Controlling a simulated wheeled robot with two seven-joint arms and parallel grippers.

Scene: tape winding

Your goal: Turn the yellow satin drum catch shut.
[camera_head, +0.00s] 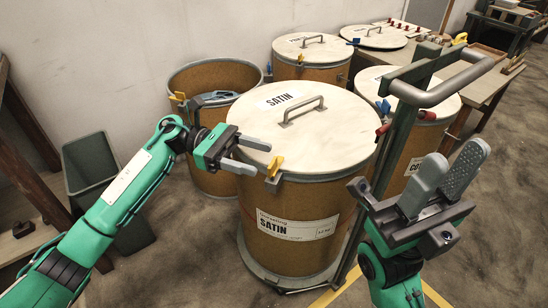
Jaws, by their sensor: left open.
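The satin drum (283,224) stands in the middle of the head view, with a pale lid (330,142) lying on top and a metal handle on the lid. Its yellow catch (275,165) is at the near left part of the rim and points up. My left gripper (262,157) is open, with its fingers pointing right towards the catch; the catch lies just beyond the fingertips, and I cannot tell whether they touch. My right gripper (455,172) is at the right, fingers pointing up, away from the drum; whether it is open is unclear.
An open drum (212,75) with a yellow catch (178,96) stands behind my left arm. Other lidded drums (312,50) stand behind and right. A metal cart handle (440,95) rises right of the satin drum. A grey bin (90,165) is at the left.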

